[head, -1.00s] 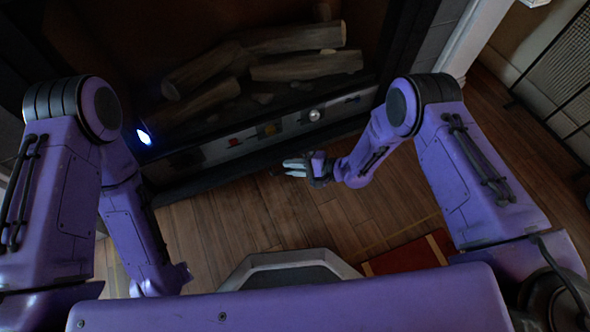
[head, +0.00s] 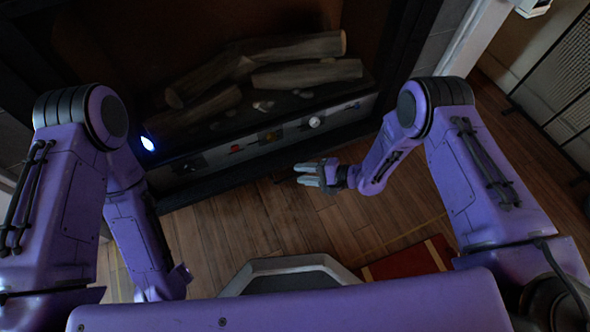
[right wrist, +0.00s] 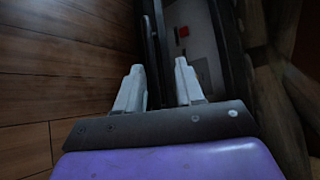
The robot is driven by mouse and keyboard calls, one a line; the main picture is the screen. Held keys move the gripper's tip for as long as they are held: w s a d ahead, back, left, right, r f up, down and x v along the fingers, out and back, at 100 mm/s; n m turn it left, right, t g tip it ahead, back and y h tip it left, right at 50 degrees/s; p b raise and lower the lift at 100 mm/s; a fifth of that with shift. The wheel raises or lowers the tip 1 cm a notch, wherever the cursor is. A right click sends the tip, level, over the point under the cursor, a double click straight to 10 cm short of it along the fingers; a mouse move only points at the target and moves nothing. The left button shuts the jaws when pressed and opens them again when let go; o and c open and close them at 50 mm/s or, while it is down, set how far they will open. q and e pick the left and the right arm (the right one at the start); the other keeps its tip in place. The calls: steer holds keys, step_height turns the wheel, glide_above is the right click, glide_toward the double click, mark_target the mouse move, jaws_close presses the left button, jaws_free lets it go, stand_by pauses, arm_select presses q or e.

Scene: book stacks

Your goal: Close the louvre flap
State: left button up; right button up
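The louvre flap appears to be the dark strip (head: 225,180) along the bottom front of the fireplace, hanging open below the bare control panel (head: 265,138). In the right wrist view dark long edges (right wrist: 152,45) run beside the panel; where the flap ends is hard to tell in the shade. My right gripper (head: 301,174) is just in front of the strip, right of its middle. In the right wrist view its two fingers (right wrist: 158,68) are apart with nothing gripped between them; contact with the flap cannot be told. My left arm hangs at the left, its gripper hidden.
Logs (head: 305,73) lie in the firebox above the panel. A white knob (head: 314,122) and a red part (head: 236,149) sit on the panel. A red mat (head: 410,260) lies on the wooden floor. A mesh screen (head: 560,80) stands at the right.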

steer(key=p+v, duration=0.1)
steer(key=v, duration=0.5)
steer(key=shift+s+d+r+p, duration=0.15)
steer(key=shift+s+d+p, duration=0.05)
steer(key=shift+d+p, duration=0.1)
